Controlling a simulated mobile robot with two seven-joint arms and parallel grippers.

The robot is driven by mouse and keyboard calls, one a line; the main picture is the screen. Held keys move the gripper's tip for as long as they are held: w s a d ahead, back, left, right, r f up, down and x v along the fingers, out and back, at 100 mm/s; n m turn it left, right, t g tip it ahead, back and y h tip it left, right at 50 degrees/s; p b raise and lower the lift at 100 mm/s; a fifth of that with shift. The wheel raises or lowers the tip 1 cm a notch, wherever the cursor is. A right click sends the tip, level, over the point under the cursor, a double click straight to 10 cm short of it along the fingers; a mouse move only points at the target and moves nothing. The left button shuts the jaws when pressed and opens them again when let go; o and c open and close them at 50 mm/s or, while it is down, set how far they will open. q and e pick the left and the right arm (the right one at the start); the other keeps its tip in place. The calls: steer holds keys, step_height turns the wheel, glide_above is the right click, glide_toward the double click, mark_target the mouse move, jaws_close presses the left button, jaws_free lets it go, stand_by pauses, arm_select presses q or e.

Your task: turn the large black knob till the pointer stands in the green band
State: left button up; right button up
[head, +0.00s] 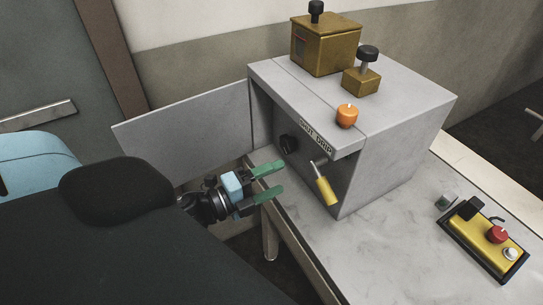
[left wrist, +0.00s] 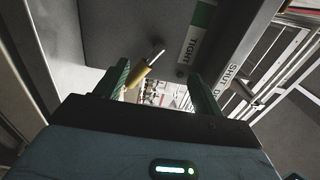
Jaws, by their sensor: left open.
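Two more black knobs top the gold boxes on the cabinet: one on the larger box (head: 315,10), one on the smaller box (head: 368,53). I cannot tell a pointer on any of them. The left wrist view shows a label reading TIGHT with a green part (left wrist: 203,18). My right gripper is out of view.
A yellow-handled lever (head: 326,191) sticks out of the recess near my left gripper. A grey door (head: 190,130) stands open at left. An orange knob (head: 347,116) sits on top. A yellow control box (head: 478,240) with a red button lies on the pale counter (head: 390,250).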

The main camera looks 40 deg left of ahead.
arm_select(q)
steer(key=n, duration=1.8)
glide_toward(283, 146)
steer(key=shift+x, duration=4.15)
steer(key=shift+s+d+r, duration=0.1)
steer(key=shift+r, duration=0.05)
steer(key=c, duration=1)
